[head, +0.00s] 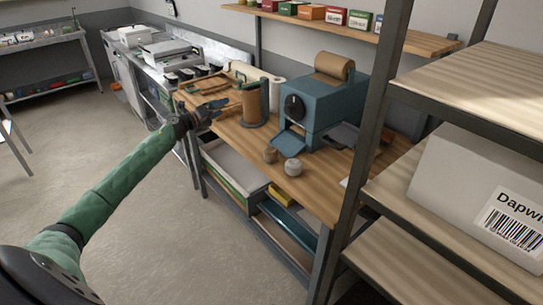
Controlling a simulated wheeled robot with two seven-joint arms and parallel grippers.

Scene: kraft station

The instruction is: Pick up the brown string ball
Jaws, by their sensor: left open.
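The brown string ball (270,155) sits on the wooden workbench (318,186), near its front edge. A whitish string ball (293,167) lies close to it on the right. My left gripper (218,106) reaches in from the left, over the bench's left part. It is open, with nothing seen between its fingers, and is up and to the left of the brown ball, clear of it. My right gripper is not in view.
A blue machine (325,105) with a brown paper roll (334,66) stands behind the balls. A large brown spool (252,105) stands just right of my left gripper. A metal shelf with a white box (455,195) closes off the right side. The floor at left is free.

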